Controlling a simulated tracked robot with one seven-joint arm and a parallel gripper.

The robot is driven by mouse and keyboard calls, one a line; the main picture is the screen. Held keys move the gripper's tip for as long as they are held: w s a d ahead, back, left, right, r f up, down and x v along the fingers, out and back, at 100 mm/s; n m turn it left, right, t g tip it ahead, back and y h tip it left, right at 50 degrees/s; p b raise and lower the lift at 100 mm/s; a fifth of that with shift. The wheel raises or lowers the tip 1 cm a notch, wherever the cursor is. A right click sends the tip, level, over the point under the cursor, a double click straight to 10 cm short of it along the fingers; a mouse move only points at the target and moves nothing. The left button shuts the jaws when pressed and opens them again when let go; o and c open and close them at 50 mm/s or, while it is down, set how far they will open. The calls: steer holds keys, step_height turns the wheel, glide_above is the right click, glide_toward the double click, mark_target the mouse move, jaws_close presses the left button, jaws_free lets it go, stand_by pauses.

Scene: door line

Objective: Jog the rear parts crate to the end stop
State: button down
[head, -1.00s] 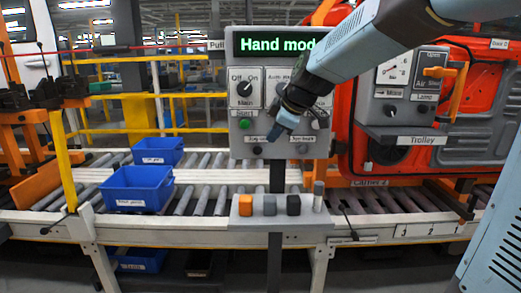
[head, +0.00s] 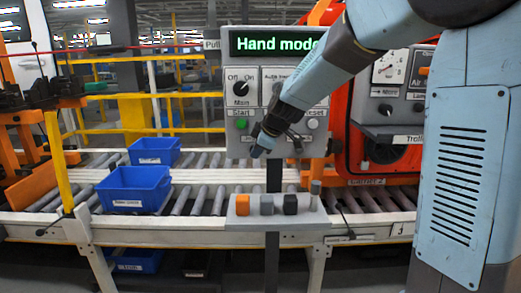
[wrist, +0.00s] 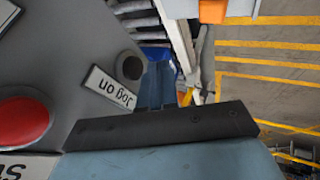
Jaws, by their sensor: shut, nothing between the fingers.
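Two blue crates sit on the roller conveyor at left in the head view: a nearer one (head: 133,190) and a farther one (head: 153,151). Their labels are too small for me to read surely. The control panel (head: 243,88) stands right of them and its display reads "Hand mode". My gripper (head: 262,148) is shut and empty at the panel's lower left, hiding part of it. In the wrist view the closed fingers (wrist: 157,85) are beside a dark round button (wrist: 131,67) labelled "Jog on" (wrist: 109,87). I cannot tell whether they touch it.
A red button (wrist: 22,122) is left of the fingers in the wrist view. A shelf with orange, grey and black blocks (head: 275,206) stands below the panel. The conveyor's pale front rail (head: 150,229) crosses ahead. An orange-red car door (head: 350,165) and trolley panel stand at right.

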steer(key=shift+w, duration=0.95)
